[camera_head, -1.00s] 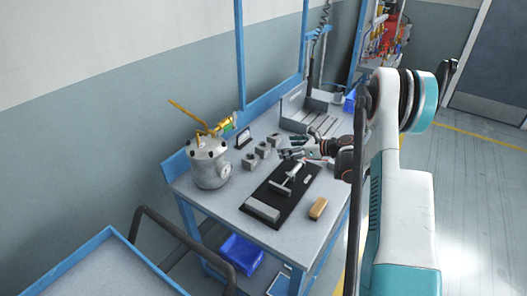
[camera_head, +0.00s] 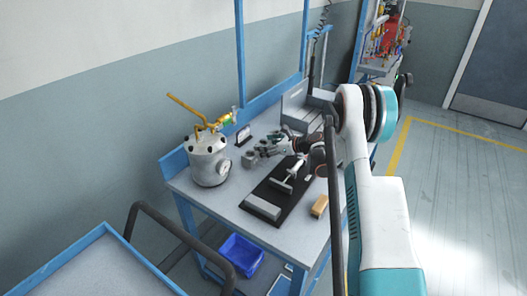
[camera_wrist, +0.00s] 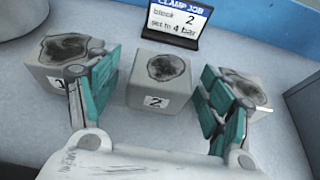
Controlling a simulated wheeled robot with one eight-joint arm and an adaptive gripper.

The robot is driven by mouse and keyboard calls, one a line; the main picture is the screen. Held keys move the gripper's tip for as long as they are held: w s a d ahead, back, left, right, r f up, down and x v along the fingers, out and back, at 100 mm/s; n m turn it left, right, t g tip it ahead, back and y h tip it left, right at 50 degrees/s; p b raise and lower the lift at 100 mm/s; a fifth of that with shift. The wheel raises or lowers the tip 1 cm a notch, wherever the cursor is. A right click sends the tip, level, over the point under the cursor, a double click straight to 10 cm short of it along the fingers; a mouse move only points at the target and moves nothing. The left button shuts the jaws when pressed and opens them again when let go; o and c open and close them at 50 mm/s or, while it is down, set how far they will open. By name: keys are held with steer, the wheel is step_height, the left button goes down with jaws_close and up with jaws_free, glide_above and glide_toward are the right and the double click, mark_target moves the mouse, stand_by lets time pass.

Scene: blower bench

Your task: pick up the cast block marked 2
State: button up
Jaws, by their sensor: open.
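The cast block marked 2 (camera_wrist: 158,78) is a grey cube with a dark rough patch on top and a white "2" label on its front. It stands on the bench between two similar blocks. My gripper (camera_wrist: 160,75) is open in the wrist view, with one teal finger left of block 2 and one right of it. A gap shows on both sides, and nothing is held. In the head view my gripper (camera_head: 270,148) is over the row of blocks and hides most of block 2.
The block marked 1 (camera_wrist: 62,55) is close by the left finger; another block (camera_wrist: 245,88) is partly behind the right finger. A sign (camera_wrist: 178,18) behind reads "block 2, set to 4 bar". A metal pot (camera_head: 208,162) stands left; a black mat (camera_head: 270,192) lies in front.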

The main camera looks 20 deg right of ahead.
steer(key=shift+x, duration=0.9)
steer(key=c, duration=1.4)
steer(key=shift+r, duration=0.1)
